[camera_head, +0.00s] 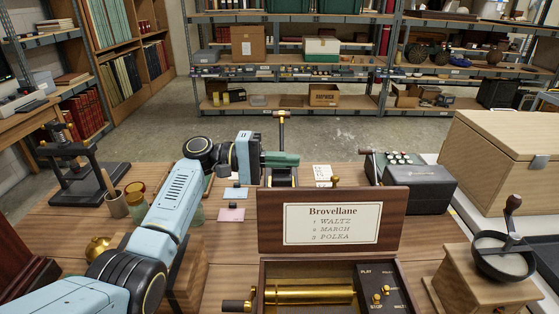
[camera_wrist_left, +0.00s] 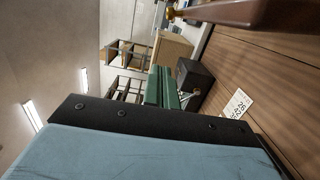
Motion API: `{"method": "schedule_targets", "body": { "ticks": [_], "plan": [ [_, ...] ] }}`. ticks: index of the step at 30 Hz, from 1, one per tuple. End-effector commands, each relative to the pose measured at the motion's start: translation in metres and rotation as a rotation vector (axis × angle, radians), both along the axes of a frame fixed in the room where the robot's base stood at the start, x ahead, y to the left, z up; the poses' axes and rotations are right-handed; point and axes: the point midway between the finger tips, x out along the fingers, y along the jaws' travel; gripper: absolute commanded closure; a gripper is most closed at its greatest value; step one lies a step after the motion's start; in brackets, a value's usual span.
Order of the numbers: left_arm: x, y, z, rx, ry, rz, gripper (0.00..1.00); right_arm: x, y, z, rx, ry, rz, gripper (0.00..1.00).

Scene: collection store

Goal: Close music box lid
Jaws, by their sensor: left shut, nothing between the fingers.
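The music box (camera_head: 325,262) stands at the front of the wooden table. Its brown lid (camera_head: 270,222) is open and about upright, with a white "Brovellane" label facing me. A brass cylinder (camera_head: 312,294) and a dark control plate show inside. A small brass knob (camera_head: 335,181) sticks up at the lid's top edge. My left gripper (camera_head: 296,159) has green fingers, shut and empty, beyond the lid and towards its left. The fingers also show in the left wrist view (camera_wrist_left: 163,90), with the lid's edge (camera_wrist_left: 245,12) at top right. My right gripper is out of view.
A grey box (camera_head: 420,190) and a keyed machine stand behind right. A hand grinder (camera_head: 490,275) and a large wooden case (camera_head: 500,150) are at right. Jars (camera_head: 135,197) and a dark press (camera_head: 80,175) stand left. A white card (camera_head: 322,175) lies behind the lid.

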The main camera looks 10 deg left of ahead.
Motion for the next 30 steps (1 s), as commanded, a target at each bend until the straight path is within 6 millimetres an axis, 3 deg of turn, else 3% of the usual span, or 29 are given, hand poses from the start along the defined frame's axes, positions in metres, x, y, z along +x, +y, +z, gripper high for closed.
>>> {"method": "schedule_targets", "body": {
  "ticks": [8,18,30],
  "plan": [
    [0.006,-0.063,0.002,-0.001,0.000,-0.003,1.00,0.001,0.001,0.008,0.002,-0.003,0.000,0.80],
    [-0.026,-0.069,0.001,0.001,-0.001,0.000,1.00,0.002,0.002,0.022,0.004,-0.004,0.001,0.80],
    [-0.032,-0.071,0.000,0.001,0.000,0.001,1.00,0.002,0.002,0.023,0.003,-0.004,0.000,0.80]
  ]
}}
